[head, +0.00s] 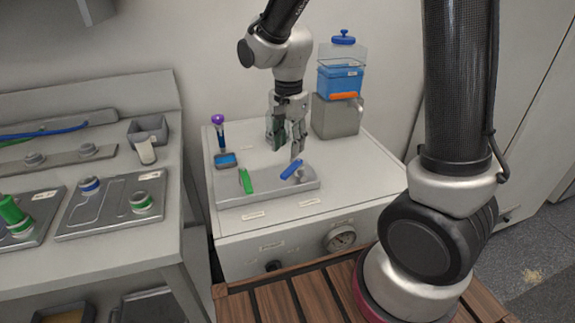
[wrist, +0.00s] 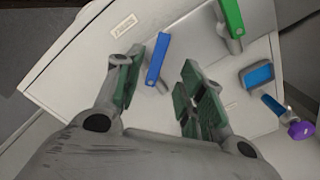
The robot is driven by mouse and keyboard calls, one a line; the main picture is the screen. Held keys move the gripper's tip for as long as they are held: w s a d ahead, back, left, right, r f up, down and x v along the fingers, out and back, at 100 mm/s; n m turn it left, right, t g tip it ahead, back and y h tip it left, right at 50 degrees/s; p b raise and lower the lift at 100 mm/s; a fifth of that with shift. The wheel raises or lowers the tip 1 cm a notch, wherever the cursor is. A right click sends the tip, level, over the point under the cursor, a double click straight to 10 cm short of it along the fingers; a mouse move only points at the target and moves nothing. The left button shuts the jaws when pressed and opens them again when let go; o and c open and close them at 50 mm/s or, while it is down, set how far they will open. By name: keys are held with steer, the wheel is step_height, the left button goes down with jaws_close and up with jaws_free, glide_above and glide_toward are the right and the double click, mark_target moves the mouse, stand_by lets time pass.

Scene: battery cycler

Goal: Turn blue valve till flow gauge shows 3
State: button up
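The blue valve (head: 291,169) is a blue lever handle on a grey tray on the white cabinet top. My gripper (head: 288,150) is just above and behind it, fingers pointing down. In the wrist view the blue valve (wrist: 158,58) lies in the gap between the two spread fingers of my gripper (wrist: 158,85), nearer the left one; I cannot tell whether either finger touches it. The flow gauge (head: 339,238) is a round dial on the cabinet's front face; its reading is too small to make out.
A green lever (head: 246,180) stands left of the blue valve, and it also shows in the wrist view (wrist: 231,18). A blue-liquid tank (head: 341,80) stands behind right.

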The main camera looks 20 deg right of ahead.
mark_target(289, 170)
step_height(289, 170, down, 8)
steer(key=shift+r, duration=0.25)
steer(key=shift+c, duration=0.4)
jaws_close()
